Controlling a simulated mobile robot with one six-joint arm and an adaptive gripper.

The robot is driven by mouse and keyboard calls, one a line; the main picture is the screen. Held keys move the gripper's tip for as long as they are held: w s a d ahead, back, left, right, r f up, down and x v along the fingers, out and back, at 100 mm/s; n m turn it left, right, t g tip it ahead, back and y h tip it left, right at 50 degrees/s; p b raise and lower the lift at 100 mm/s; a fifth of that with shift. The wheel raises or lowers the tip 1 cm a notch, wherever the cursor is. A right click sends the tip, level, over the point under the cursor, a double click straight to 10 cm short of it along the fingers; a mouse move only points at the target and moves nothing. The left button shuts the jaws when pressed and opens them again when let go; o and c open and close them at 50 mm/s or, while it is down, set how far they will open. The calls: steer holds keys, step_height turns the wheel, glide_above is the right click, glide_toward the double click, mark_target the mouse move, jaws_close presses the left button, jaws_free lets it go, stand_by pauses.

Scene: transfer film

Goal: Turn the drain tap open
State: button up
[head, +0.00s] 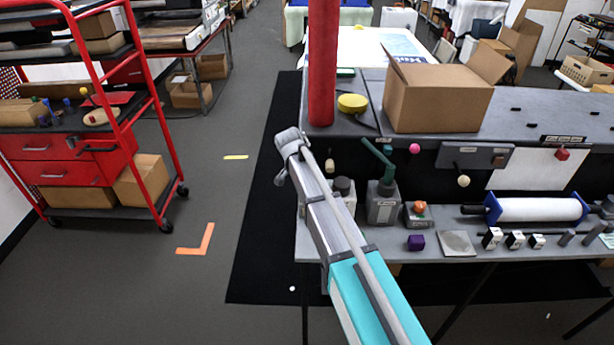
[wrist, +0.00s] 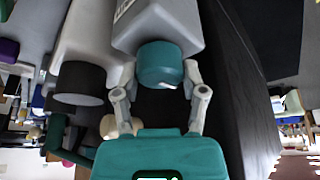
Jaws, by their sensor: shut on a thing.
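In the wrist view a round teal knob with a small white mark, which I take to be the drain tap (wrist: 160,62), sits on the end of a pale grey container (wrist: 170,20). My gripper (wrist: 160,76) has its two grey fingers on either side of the knob and is shut on it. The white mark points towards the lower right of the knob. In the head view my arm reaches over the bench's left end. There I cannot make out the knob or my fingers, which my arm seems to hide.
Beside the knob stands a pale bottle with a black cap (wrist: 80,82). A grey bottle with a teal pump (head: 383,203) stands right of my arm. A red post (head: 321,70) and a cardboard box (head: 437,98) stand behind. The floor (head: 140,270) at the left is mostly open.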

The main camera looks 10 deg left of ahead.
steer(key=shift+m, duration=0.4)
steer(key=o, duration=1.1)
steer(key=shift+o, duration=0.2)
steer(key=shift+n, duration=0.4)
